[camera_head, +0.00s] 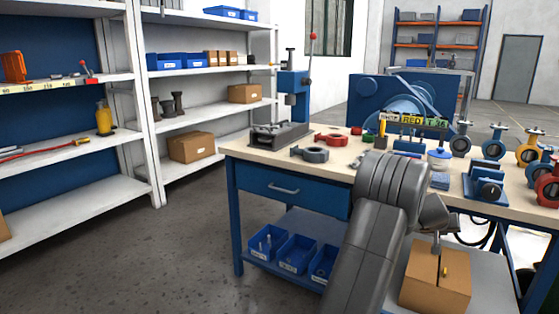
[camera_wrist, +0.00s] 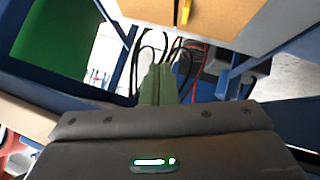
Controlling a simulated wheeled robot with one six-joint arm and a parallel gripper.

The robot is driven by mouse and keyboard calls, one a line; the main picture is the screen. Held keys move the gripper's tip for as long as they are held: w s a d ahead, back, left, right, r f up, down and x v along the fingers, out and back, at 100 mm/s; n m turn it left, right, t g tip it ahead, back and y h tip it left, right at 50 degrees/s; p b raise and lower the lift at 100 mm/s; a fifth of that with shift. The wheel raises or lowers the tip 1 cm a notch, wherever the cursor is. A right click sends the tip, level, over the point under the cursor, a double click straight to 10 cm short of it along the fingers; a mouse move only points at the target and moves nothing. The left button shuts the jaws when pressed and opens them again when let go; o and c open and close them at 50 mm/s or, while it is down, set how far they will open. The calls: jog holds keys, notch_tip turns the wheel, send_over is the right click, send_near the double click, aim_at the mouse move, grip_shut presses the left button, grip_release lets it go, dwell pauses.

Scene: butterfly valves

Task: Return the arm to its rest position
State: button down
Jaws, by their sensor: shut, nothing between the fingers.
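My grey arm (camera_head: 382,200) rises in front of the workbench (camera_head: 335,172) and bends over near its front edge. My gripper (camera_head: 436,236) hangs at the right of the arm, in front of the bench edge and above a cardboard box in the picture. In the wrist view, the dark gripper body fills the bottom, and the narrow greenish fingers (camera_wrist: 158,72) are together with nothing between them. Part of the wrist is hidden behind the arm in the head view.
Several butterfly valves (camera_head: 492,146) stand on the bench's right side. A grey vise-like fixture (camera_head: 278,136) is at its left. Blue bins (camera_head: 297,252) and a cardboard box (camera_head: 436,284) sit below the top. White shelves (camera_head: 205,120) stand left; the floor (camera_head: 150,260) before them is clear.

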jog(key=f, duration=0.1)
jog(key=f+b, duration=0.1)
jog(key=f, duration=0.1)
jog(key=w+f+b, duration=0.1)
jog(key=f, duration=0.1)
jog(key=shift+d+f, duration=0.25)
jog(key=shift+d, duration=0.1)
jog(key=shift+f+b, duration=0.3)
jog(key=shift+f, duration=0.05)
